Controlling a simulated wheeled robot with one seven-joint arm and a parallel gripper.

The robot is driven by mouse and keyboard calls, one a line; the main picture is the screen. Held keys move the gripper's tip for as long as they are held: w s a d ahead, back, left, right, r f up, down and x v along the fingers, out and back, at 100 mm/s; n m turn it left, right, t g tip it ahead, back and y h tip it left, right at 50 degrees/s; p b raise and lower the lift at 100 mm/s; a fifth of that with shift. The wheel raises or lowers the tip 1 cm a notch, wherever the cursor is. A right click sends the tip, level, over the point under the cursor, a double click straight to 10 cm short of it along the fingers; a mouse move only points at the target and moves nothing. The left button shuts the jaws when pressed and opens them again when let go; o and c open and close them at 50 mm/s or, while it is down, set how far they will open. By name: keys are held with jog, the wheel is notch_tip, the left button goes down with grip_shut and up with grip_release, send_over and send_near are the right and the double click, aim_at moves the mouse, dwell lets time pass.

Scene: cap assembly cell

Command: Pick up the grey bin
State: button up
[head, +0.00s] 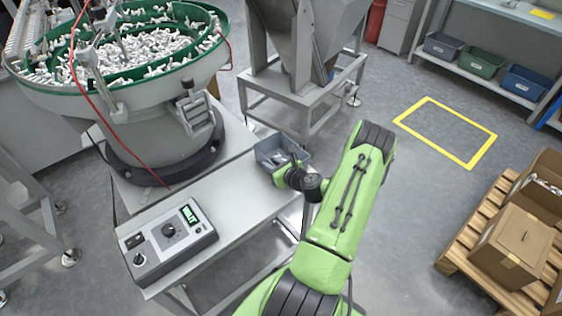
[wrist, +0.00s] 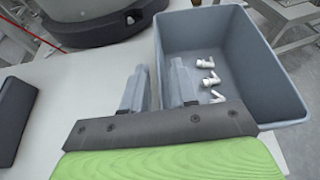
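The grey bin (head: 268,150) is at the far right end of the light table, and I cannot tell whether it touches the surface. In the wrist view the bin (wrist: 280,95) fills the right side, upright, with several white fittings (wrist: 209,79) inside. My gripper (wrist: 158,80) has one finger outside the bin's left wall and one inside. The fingers are close together with the wall between them, and they look shut on it. In the head view my gripper (head: 287,172) is at the bin's near side, its fingertips mostly hidden.
A control box (head: 168,240) stands on the table's near end. A bowl feeder (head: 150,90) full of white parts rises left of the bin. A metal hopper stand (head: 300,90) is behind. Cartons on a pallet (head: 460,240) stand right; floor around the yellow outline (head: 445,130) is clear.

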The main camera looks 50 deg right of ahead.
grip_shut()
